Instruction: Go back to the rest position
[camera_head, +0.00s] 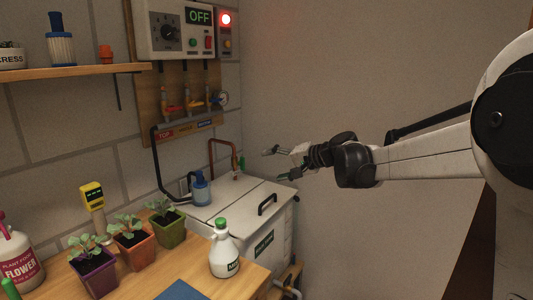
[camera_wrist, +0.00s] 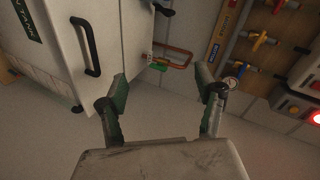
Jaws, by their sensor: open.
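My gripper (camera_head: 272,163) is open and empty at the end of my arm, which reaches in from the right in the head view. It hangs in the air above and to the right of the white tank (camera_head: 240,200). In the wrist view my gripper (camera_wrist: 160,88) shows its two fingers spread apart with nothing between them. A copper pipe with a green end (camera_wrist: 172,60) shows between and beyond the fingertips.
A control box (camera_head: 178,28) reading OFF and a red lamp (camera_head: 226,19) are on the wall above several valves. The wooden bench (camera_head: 140,285) holds three potted seedlings, a white jug (camera_head: 223,255) and a yellow meter (camera_head: 92,197).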

